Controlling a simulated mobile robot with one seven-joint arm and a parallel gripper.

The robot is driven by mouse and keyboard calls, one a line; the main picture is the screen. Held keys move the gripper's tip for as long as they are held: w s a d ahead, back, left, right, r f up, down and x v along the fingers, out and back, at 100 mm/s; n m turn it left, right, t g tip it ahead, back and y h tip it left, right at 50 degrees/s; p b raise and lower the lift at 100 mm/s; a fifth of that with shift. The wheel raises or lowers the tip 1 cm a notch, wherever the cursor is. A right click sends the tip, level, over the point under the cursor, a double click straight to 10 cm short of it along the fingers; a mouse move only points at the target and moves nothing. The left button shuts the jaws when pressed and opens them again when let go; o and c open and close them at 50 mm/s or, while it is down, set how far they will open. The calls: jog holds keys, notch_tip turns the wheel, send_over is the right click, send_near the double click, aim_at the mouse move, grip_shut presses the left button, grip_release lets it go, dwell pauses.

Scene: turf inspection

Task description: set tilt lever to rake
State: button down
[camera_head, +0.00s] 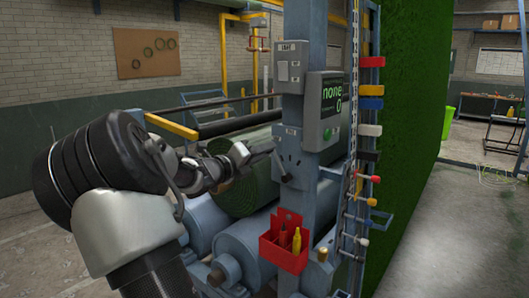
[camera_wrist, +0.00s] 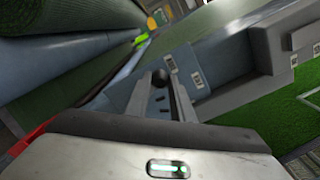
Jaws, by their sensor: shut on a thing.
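The tilt lever is a short dark lever (camera_head: 281,166) on a plate on the blue-grey post (camera_head: 306,190), below the display box. My gripper (camera_head: 266,148) reaches it from the left and is shut on it. In the wrist view, my gripper's two grey fingers (camera_wrist: 161,92) stand on either side of the lever's dark round knob (camera_wrist: 160,75). The plate's markings are too small to read, so I cannot tell which setting the lever points at.
A red bin (camera_head: 277,255) with a yellow tool hangs low on the post. Large rollers (camera_head: 240,243) lie behind and below my arm. A rack of coloured handles (camera_head: 368,130) and a tall green turf sheet (camera_head: 415,90) stand right.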

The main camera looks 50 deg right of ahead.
jog(key=shift+f, duration=0.1)
jog(key=c, duration=1.5)
grip_release()
jog(key=shift+c, duration=0.2)
jog(key=shift+a, duration=0.1)
jog(key=s+a, duration=0.1)
jog(key=a, duration=1.6)
jog(key=shift+s+b, duration=0.15)
jog(key=shift+b, duration=0.3)
jog(key=shift+a, duration=0.1)
